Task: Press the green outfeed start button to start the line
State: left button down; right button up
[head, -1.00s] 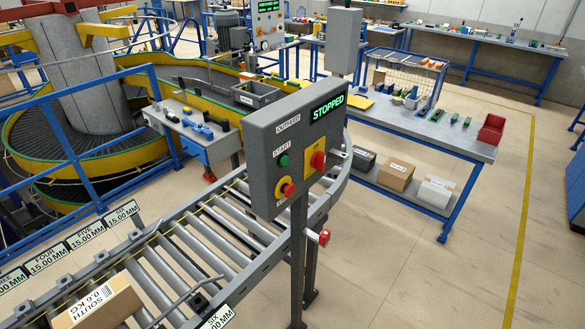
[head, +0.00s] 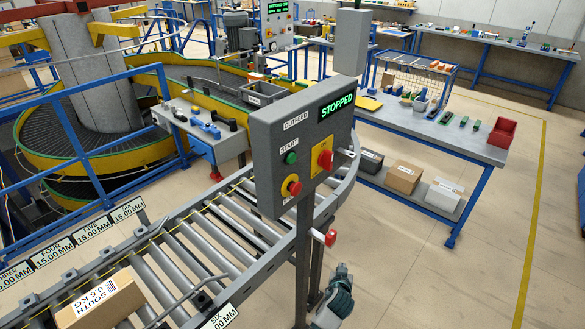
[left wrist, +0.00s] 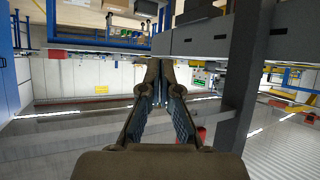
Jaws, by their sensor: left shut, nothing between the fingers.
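The green start button (head: 291,158) is on the front of the grey outfeed control box (head: 262,145), below the START label. Its display (head: 337,106) reads STOPPED. A red button on a yellow base (head: 292,187) sits below the green one, and a red switch on a yellow plate (head: 325,159) is to its right. My left gripper (head: 341,273) is at the bottom of the head view, below and right of the box and apart from it. In the left wrist view its fingers (left wrist: 160,66) meet at the tips with nothing between them. My right gripper is not in view.
The box stands on a post beside the roller conveyor (head: 190,245), which carries a cardboard box (head: 100,298). A red-ended fitting (head: 330,237) sticks out near the post, above my gripper. A workbench (head: 480,151) stands at the right. The floor (head: 440,285) at the lower right is clear.

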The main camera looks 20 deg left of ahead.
aim_at(292, 158)
pick_arm(q)
notch_tip(292, 158, up, 26)
jog(key=n+t+y, duration=0.3)
jog(key=n, duration=0.2)
jog(key=s+a+r+n+t+y+b, duration=0.1)
jog(key=s+r+n, duration=0.3)
jog(key=r, duration=0.5)
jog(key=s+a+r+n+t+y, duration=0.1)
jog(key=s+a+r+n+y, duration=0.1)
jog(key=s+r, duration=0.4)
notch_tip(292, 158, up, 4)
jog(key=shift+a+r+n+b, duration=0.1)
jog(key=shift+a+n+b, duration=0.3)
jog(key=shift+n, duration=0.5)
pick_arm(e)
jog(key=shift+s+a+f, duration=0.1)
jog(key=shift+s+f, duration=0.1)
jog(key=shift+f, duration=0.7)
pick_arm(q)
jog(key=shift+a, duration=0.15)
jog(key=w+a+p, duration=0.1)
jog(key=w+a, duration=0.2)
jog(key=a, duration=0.5)
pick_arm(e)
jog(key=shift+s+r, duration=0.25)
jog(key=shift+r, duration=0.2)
